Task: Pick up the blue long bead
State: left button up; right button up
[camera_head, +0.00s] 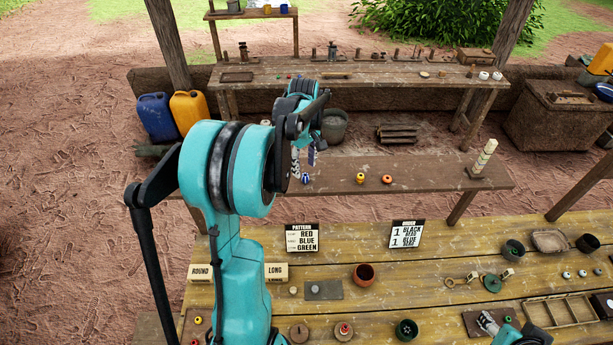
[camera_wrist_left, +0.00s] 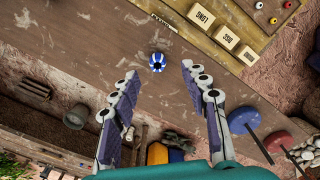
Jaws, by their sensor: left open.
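A blue bead with white stripes (camera_head: 305,178) stands on the middle wooden bench (camera_head: 400,172). In the left wrist view the bead (camera_wrist_left: 157,62) shows just beyond the fingertips, roughly centred between them. I cannot tell its length clearly. My left gripper (camera_head: 304,161) points down over the bench by the bead. In the left wrist view its two purple-padded fingers (camera_wrist_left: 160,75) are spread wide with nothing between them. My right gripper (camera_head: 487,322) is partly in view at the lower right of the head view, over the front table; its opening does not show clearly.
Yellow (camera_head: 360,177) and orange (camera_head: 387,180) beads stand to the right on the same bench, with a pale stacked post (camera_head: 484,158) at its right end. The front table (camera_head: 450,245) holds signs, bowls and a divided tray (camera_head: 560,311). The bench around the striped bead is clear.

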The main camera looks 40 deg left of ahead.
aim_at(305, 174)
pick_arm(q)
jog(key=f, duration=0.3)
jog(key=f+p, duration=0.1)
jog(key=f, duration=0.1)
jog(key=shift+w, duration=0.3)
jog(key=shift+s, duration=0.15)
jog(key=shift+d, duration=0.1)
jog(key=c, duration=1)
